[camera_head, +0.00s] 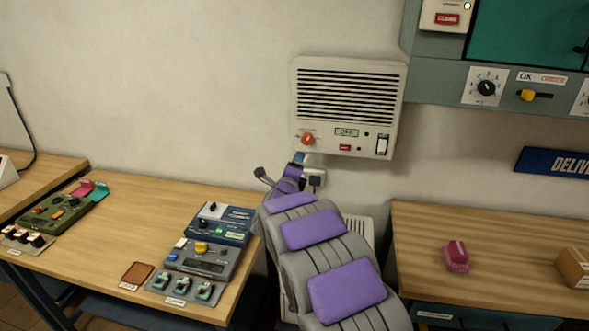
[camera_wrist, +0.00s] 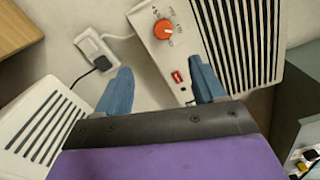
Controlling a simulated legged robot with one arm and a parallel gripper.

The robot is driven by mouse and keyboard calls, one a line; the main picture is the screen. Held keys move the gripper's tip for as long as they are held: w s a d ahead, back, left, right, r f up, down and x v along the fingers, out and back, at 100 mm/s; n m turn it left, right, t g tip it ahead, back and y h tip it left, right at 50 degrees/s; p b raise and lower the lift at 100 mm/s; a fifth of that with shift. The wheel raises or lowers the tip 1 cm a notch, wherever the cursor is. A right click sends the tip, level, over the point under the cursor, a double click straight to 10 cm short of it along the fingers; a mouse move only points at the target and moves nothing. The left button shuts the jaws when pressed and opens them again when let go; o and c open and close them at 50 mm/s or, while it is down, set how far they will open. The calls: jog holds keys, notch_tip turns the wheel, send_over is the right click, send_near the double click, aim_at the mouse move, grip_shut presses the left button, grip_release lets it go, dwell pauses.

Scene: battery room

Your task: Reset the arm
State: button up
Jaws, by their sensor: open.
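My gripper (camera_wrist: 160,92) shows in the wrist view with its two blue fingers apart and nothing between them. It points at the wall just below a white wall unit with a black grille (camera_head: 350,98). That unit's orange knob (camera_wrist: 163,29) and red switch (camera_wrist: 177,77) lie beyond the fingertips in the wrist view. In the head view my arm, grey with purple pads, reaches up from the bottom middle. There its blue gripper tip (camera_head: 298,158) is small beneath the unit's orange knob, and whether it touches the unit I cannot tell.
A wall socket with a black plug (camera_wrist: 102,63) is close to the left finger. A wooden desk with control boxes (camera_head: 150,215) stands left of my arm. Another wooden table (camera_head: 500,235) with a pink object (camera_head: 455,257) stands right. A green-grey cabinet (camera_head: 450,80) hangs upper right.

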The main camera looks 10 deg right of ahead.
jog(key=shift+s+a+r, duration=0.1)
jog(key=shift+s+a, duration=0.05)
jog(key=shift+s, duration=0.35)
jog(key=s+a+f+n+g+y, duration=0.2)
jog(key=s+n+g+y, duration=0.6)
jog(key=s+n, duration=1.1)
jog(key=s+d+f+n+g, duration=0.1)
jog(key=s+d+n+g, duration=0.1)
jog(key=s, duration=1.2)
jog(key=s+d+f+n+g+h, duration=0.1)
jog(key=s+g, duration=0.4)
jog(key=s, duration=0.9)
jog(key=s+d+f+n+g+h, duration=0.1)
jog(key=s+d+n+g, duration=0.2)
jog(key=s, duration=1.2)
jog(key=shift+d+f+g, duration=0.35)
jog(key=shift+d+g, duration=0.15)
jog(key=shift+d, duration=0.3)
